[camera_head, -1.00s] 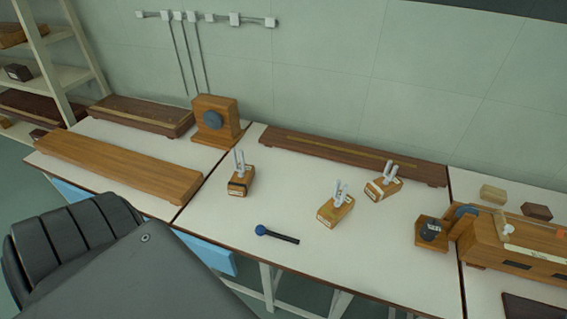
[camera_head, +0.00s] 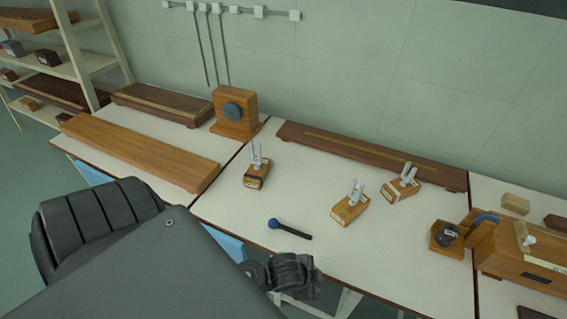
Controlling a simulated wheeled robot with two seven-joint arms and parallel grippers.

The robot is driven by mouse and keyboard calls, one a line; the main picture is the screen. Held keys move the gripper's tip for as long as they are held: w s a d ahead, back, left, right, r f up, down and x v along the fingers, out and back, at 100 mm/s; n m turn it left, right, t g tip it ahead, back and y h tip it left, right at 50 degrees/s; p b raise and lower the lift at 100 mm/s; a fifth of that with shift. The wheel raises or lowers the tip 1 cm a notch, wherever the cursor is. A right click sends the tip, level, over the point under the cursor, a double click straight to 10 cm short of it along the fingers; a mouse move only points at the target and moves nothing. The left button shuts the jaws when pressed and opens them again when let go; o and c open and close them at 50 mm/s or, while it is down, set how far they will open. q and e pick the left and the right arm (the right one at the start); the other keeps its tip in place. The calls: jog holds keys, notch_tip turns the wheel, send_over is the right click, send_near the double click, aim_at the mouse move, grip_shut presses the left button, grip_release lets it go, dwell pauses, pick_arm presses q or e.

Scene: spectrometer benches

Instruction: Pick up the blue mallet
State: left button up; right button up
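The blue mallet (camera_head: 289,229) lies flat on the white bench top, near the front edge. Its round blue head (camera_head: 273,224) points left and its thin black handle reaches to the right. Nothing touches it. A dark jointed part, which looks like one of my arms, shows just below the mallet, in front of the bench edge. I cannot tell which arm it is, and no gripper fingers can be made out.
Several wooden blocks with upright prongs, one being this block (camera_head: 257,175), stand behind and right of the mallet. A long dark wooden rail (camera_head: 360,153) lies along the back. A wooden instrument (camera_head: 515,250) stands at right. Bare bench surrounds the mallet.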

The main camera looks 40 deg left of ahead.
pick_arm(q)
jog(key=w+d+r+m, duration=0.1)
jog(key=w+d+m, duration=0.1)
jog(key=m, duration=0.1)
jog(key=w+d+r+m+t+h, duration=0.1)
jog(key=w+d+r+m, duration=0.1)
jog(key=m, duration=0.1)
jog(key=w+d+r+m+h, duration=0.1)
jog(key=w+d+m, duration=0.1)
jog(key=m, duration=0.1)
jog(key=shift+w+r+t, duration=0.15)
jog(key=shift+w+t, duration=0.15)
notch_tip(320, 180, up, 2)
jog(key=w+d+m+h, duration=0.2)
jog(key=d+m, duration=0.1)
jog(key=m, duration=0.5)
notch_tip(320, 180, up, 4)
jog(key=m+g+y, duration=0.6)
jog(key=m+g, duration=0.1)
jog(key=m, duration=1.6)
send_over(290, 228)
jog(key=shift+s+a+f, duration=0.15)
jog(key=shift+f, duration=2.6)
jog(key=shift+f+p, duration=0.1)
jog(key=shift+p, duration=0.3)
jog(key=f+p, duration=0.1)
jog(key=f, duration=0.4)
jog(key=shift+d, duration=0.2)
grip_shut()
